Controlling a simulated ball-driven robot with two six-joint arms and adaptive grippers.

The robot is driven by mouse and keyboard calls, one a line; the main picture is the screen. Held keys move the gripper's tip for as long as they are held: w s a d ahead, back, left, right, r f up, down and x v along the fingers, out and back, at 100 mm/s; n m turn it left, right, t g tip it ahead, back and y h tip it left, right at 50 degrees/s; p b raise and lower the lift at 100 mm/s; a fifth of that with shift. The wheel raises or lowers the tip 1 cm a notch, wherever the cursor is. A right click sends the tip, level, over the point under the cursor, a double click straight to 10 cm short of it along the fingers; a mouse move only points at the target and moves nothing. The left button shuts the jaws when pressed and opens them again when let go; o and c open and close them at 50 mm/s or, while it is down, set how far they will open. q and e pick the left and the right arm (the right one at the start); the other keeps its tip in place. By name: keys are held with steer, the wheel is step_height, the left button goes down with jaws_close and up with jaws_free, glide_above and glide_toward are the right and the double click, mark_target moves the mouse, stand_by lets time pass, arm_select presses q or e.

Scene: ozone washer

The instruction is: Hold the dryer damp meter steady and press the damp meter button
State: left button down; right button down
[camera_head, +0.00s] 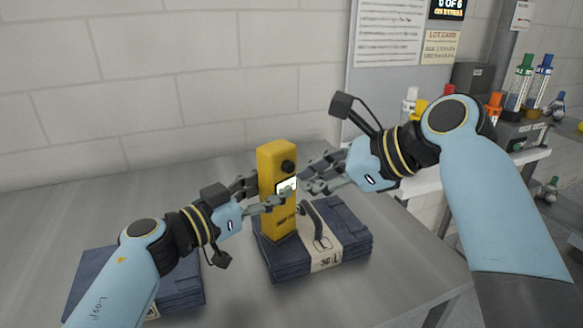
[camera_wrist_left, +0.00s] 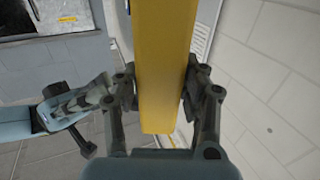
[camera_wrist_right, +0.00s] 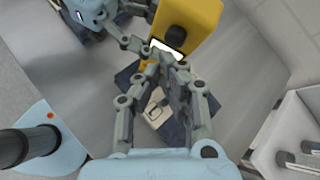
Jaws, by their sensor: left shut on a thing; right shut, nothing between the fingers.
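The damp meter (camera_head: 284,205) is a tall yellow box with a dark round knob (camera_head: 288,167) near its top and a lit display (camera_head: 286,187) below that. It stands upright at the folded dark-blue cloth stack. My left gripper (camera_head: 262,192) is shut on the meter from its left; the left wrist view shows the yellow body (camera_wrist_left: 166,70) between the fingers. My right gripper (camera_head: 303,183) is shut and empty, close to the meter's right front near the display. In the right wrist view its fingertips (camera_wrist_right: 172,72) are just below the knob and partly overlap the display; contact cannot be told.
The folded cloth stack (camera_head: 350,238) has a paper band and a dark curved handle-like piece. Another blue stack (camera_head: 185,285) lies at the left behind my left arm. Bottles and a rack (camera_head: 520,130) stand at the right. The back of the grey table (camera_head: 180,190) is clear.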

steer(key=shift+s+d, duration=1.65)
steer(key=shift+s, duration=0.25)
arm_select(q)
steer(key=c, duration=0.6)
jaws_free()
steer(key=shift+c, duration=0.2)
